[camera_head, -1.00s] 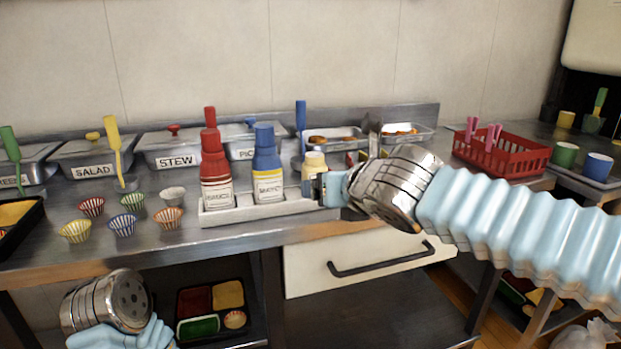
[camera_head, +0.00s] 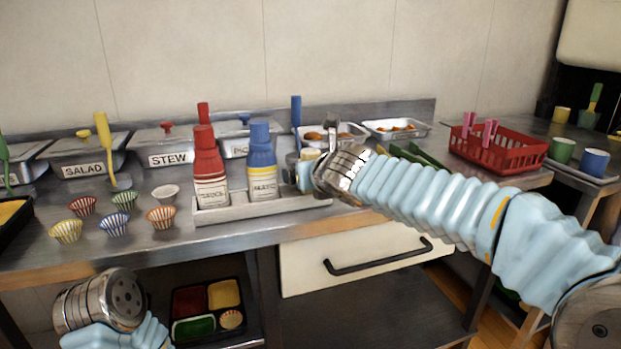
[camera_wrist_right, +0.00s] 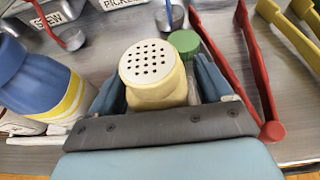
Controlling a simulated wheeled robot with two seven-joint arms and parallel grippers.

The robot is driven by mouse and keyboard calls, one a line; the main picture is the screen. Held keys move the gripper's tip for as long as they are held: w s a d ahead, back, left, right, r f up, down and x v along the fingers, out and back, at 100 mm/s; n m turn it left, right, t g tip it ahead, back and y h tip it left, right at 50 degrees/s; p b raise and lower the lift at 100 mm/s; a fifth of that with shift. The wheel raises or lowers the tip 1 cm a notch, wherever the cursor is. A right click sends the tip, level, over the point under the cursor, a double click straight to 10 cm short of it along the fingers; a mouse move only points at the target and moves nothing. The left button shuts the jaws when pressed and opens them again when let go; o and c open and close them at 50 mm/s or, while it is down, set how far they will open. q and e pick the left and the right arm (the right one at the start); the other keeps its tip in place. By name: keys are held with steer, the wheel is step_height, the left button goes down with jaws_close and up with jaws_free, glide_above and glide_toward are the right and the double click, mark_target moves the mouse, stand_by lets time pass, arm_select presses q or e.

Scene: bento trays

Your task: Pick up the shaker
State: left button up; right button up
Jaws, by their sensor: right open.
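The shaker (camera_wrist_right: 158,90) has a cream body and a white top with several holes. In the right wrist view it stands between the two blue fingers of my right gripper (camera_wrist_right: 158,78). The fingers are open on either side of it; I cannot tell whether either touches it. In the head view the right gripper (camera_head: 305,175) is at the right end of the bottle rack and hides most of the shaker.
A blue bottle (camera_head: 262,165) and a red bottle (camera_head: 208,170) stand in the grey rack (camera_head: 235,208), left of my right gripper. A green-capped container (camera_wrist_right: 184,42) is close beside the shaker. Red tongs (camera_wrist_right: 245,60) lie to the right. A red basket (camera_head: 520,155) stands further right.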

steer(key=shift+w+a, duration=0.1)
steer(key=shift+w, duration=0.15)
steer(key=c, duration=1.1)
step_height(320, 180, up, 10)
steer(key=p, duration=0.4)
steer(key=o, duration=0.5)
steer(key=shift+f, duration=0.1)
